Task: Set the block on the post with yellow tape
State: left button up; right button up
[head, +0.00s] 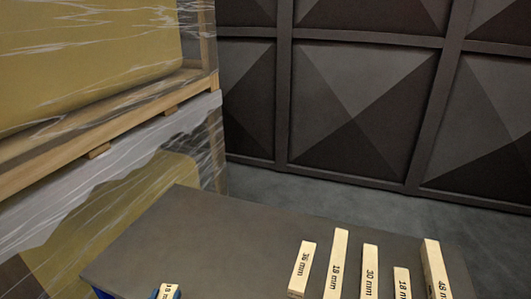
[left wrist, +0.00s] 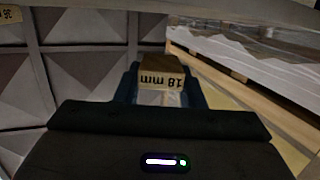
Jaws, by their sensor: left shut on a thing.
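My left gripper (head: 168,293) shows at the bottom edge of the head view, with blue fingers shut on a small wooden block (head: 170,289) marked 18 mm. In the left wrist view the same block (left wrist: 162,76) sits between the fingers, with its 18 mm print upside down in the picture. The head view cuts off the lower part of the gripper. No yellow tape shows in either view, and I cannot make out a taped post. My right gripper is not in view.
Several pale wooden pieces with mm labels, one marked 36 mm (head: 301,268), another 30 mm (head: 370,270), stand at the right of a dark tabletop (head: 190,235). The tabletop's left and middle are clear. Wrapped pallets (head: 110,140) stand behind at left, by a dark panelled wall (head: 350,100).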

pick_arm(q)
jog(key=shift+w+d+r, duration=0.15)
jog(key=shift+d, duration=0.3)
jog(key=shift+w+d+r, duration=0.1)
jog(key=shift+d+r, duration=0.05)
jog(key=shift+d, duration=0.25)
dwell(0.5)
